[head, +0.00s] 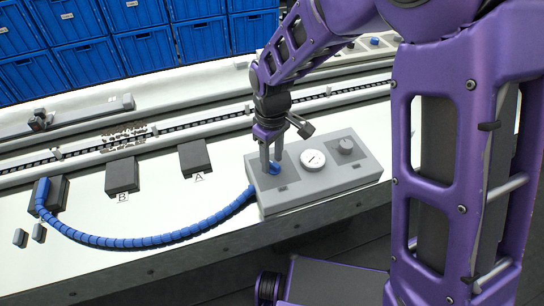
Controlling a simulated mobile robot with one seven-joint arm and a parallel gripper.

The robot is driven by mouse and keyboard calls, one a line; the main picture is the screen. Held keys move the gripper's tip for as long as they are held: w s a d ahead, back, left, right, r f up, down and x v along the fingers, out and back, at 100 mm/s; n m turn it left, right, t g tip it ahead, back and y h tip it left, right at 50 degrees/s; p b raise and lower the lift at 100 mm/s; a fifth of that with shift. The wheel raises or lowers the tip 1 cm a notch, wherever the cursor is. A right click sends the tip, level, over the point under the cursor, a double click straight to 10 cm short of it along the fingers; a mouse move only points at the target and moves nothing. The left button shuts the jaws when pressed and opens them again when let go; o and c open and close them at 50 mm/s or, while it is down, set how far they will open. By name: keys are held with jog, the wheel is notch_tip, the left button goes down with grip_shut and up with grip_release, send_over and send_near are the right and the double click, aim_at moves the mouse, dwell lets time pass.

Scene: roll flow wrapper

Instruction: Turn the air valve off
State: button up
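A grey control box (330,182) sits on the white bench and carries a blue knob (275,169), which looks like the air valve. The fingers partly hide the knob. I cannot tell whether they press on it or stand just around it.
A blue segmented hose (150,241) runs from the box to a dark block (53,195) at the left. Dark blocks marked B (122,176) and A (194,157) stand on the bench. A conveyor chain (190,125) runs behind, with blue bins (90,60) beyond.

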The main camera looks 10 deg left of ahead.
aim_at(271, 162)
notch_tip(271, 162, up, 17)
jog(key=p, duration=0.2)
jog(key=shift+r, duration=0.2)
dwell(0.5)
